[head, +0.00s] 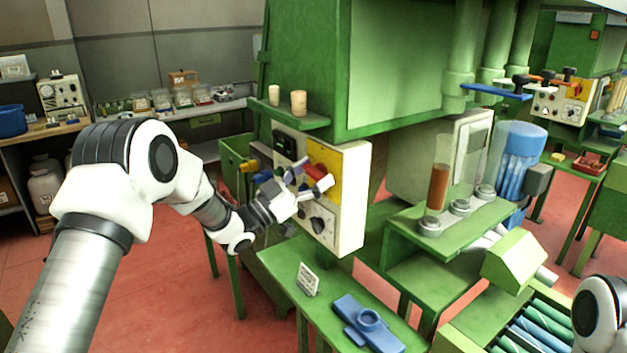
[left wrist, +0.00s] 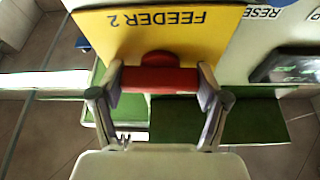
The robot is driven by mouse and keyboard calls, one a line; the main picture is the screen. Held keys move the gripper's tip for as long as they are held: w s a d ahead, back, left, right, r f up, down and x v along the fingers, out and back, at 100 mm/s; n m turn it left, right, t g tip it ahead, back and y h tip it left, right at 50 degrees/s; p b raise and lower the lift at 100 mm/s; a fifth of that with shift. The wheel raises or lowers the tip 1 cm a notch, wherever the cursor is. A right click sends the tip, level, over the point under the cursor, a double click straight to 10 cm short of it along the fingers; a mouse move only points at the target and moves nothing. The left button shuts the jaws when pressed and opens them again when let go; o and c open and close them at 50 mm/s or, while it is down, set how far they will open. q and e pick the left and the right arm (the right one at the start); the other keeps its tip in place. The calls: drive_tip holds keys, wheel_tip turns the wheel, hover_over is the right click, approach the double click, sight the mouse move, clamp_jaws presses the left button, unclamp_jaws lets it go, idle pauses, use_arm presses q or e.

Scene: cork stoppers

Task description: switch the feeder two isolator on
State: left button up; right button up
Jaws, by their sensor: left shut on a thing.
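The feeder two isolator has a red bar handle (left wrist: 160,80) on a yellow plate (left wrist: 150,32) marked FEEDER 2, upside down in the left wrist view. My left gripper (left wrist: 160,88) is shut on this handle, with one finger at each end of the bar. In the head view the red handle (head: 316,171) shows in front of the yellow plate (head: 325,158) on the pale control box (head: 350,202). My left gripper (head: 300,184) reaches it from the left and partly covers it. My right gripper is out of view.
A dark knob (head: 318,224) sits below the handle, and a yellow lever (head: 250,165) sticks out at the box's left. Two corks (head: 299,101) stand on the green shelf above. A small sign (head: 308,279) and a blue tool (head: 367,325) rest on the green table below.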

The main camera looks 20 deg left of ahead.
use_arm(q)
drive_tip(key=m+g+h+b, duration=0.1)
drive_tip(key=m+b, duration=0.2)
drive_tip(key=m+g+h+b, duration=0.1)
drive_tip(key=m+g+b, duration=0.1)
drive_tip(key=m+b, duration=0.1)
drive_tip(key=m+g+b, duration=0.1)
drive_tip(key=m+b, duration=0.2)
drive_tip(key=m, duration=0.1)
drive_tip(key=shift+f+m+g+h+b, duration=0.2)
drive_tip(key=shift+m+g+h+b, duration=0.2)
drive_tip(key=m+g+b, duration=0.2)
drive_tip(key=m+b, duration=0.1)
drive_tip(key=m, duration=0.2)
drive_tip(key=shift+r, duration=0.1)
drive_tip(key=m+b, duration=0.1)
drive_tip(key=m, duration=0.1)
drive_tip(key=m+g+y+b, duration=0.1)
drive_tip(key=m, duration=0.2)
drive_tip(key=shift+r+g, duration=0.1)
drive_tip(key=shift+g, duration=0.2)
drive_tip(key=o, duration=1.2)
drive_tip(key=shift+c, duration=0.2)
drive_tip(key=v, duration=1.2)
drive_tip(key=shift+r, duration=0.25)
